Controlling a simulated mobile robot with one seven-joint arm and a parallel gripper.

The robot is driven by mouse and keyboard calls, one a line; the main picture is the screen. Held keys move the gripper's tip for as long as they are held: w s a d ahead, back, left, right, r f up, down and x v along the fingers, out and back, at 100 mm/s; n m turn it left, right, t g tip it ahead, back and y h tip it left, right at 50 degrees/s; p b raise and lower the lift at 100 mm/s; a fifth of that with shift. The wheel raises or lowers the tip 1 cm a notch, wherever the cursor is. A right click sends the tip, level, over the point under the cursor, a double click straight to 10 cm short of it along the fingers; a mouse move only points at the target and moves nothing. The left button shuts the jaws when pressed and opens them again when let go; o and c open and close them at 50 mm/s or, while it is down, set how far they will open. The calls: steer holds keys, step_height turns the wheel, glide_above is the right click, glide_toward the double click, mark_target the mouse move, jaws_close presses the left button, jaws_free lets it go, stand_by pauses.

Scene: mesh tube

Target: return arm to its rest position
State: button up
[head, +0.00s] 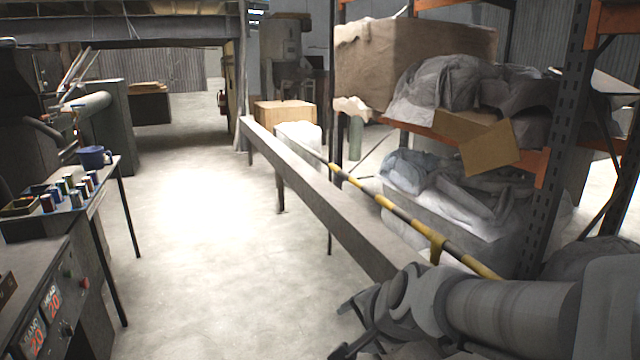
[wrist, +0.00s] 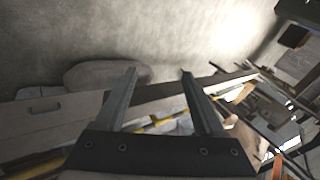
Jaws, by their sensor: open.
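My arm reaches in from the lower right of the head view, and my gripper (head: 362,325) is at its end, low in the picture and in front of the near end of a long grey beam. In the wrist view my gripper (wrist: 158,72) shows two straight dark fingers standing well apart. Nothing is between the fingertips; bare floor and part of the beam show behind them. The gripper is open and empty. In the head view my forearm hides part of the area at the lower right.
A long beam (head: 320,195) with a yellow-and-black striped pole (head: 405,215) runs beside my arm. Loaded shelving (head: 562,130) stands at the right. At the left, a small table holds a blue mug (head: 92,157) and several small cans. The floor (head: 205,230) between is clear.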

steer(key=s+d+r+n+g+h+p, duration=0.1)
steer(key=s+d+r+n+p, duration=0.4)
steer(key=s, duration=0.9)
steer(key=d+r+n+h, duration=0.1)
steer(key=d+r+n, duration=0.2)
steer(key=r+n, duration=0.2)
steer(key=shift+r+n+g+h, duration=0.3)
steer(key=shift+r+n+g, duration=0.1)
steer(key=shift+r, duration=0.4)
steer(key=shift+c, duration=0.2)
